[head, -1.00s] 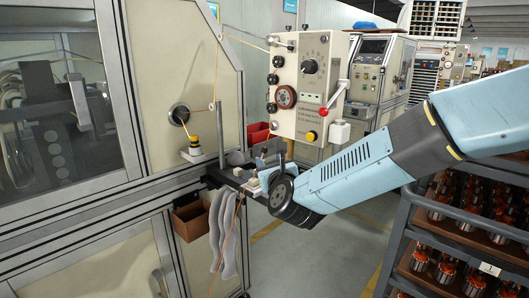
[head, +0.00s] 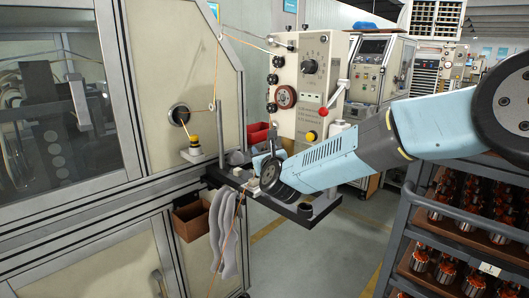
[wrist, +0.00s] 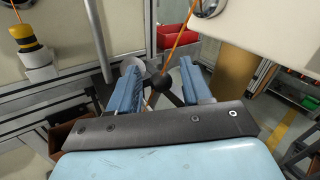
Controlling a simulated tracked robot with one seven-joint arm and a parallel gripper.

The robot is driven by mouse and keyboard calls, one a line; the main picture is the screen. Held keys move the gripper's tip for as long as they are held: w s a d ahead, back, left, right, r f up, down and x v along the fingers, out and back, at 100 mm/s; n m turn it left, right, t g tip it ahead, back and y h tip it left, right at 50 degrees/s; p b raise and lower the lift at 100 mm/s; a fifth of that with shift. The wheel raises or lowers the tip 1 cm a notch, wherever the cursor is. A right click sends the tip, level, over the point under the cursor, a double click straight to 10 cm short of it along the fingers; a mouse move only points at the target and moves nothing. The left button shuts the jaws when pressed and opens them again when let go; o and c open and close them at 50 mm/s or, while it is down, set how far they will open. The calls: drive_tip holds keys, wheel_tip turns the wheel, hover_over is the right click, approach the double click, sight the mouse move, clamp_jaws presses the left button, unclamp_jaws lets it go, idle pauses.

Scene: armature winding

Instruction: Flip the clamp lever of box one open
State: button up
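In the wrist view, a short dark lever with a black ball knob (wrist: 161,83) stands between the two blue fingers of my gripper (wrist: 158,78). The fingers are apart, with a gap visible beside the knob. I cannot tell whether either finger touches it. In the head view, my gripper is mostly hidden behind my wrist, over the small dark shelf (head: 258,193) at the machine's side. No marking "one" is readable on a box.
An orange wire (wrist: 183,32) runs down close behind the fingers. A yellow-and-black post (head: 194,145) stands left on the machine. Red bins (head: 258,132) lie behind the shelf. A cart rack (head: 400,215) of copper-wound parts stands right, with open floor between.

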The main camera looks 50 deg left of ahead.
clamp_jaws()
idle(0.4)
drive_tip(key=shift+w+f+m+g+h, duration=0.3)
drive_tip(key=shift+w+m+g+h, duration=0.2)
drive_tip(key=shift+w+m, duration=0.35)
drive_tip(key=shift+w+f+m+g+h, duration=0.3)
drive_tip(key=shift+w+m+g+h, duration=0.15)
drive_tip(key=shift+w+m, duration=0.35)
drive_tip(key=shift+o, duration=0.4)
unclamp_jaws()
drive_tip(key=shift+a, duration=0.1)
drive_tip(key=shift+s, duration=0.1)
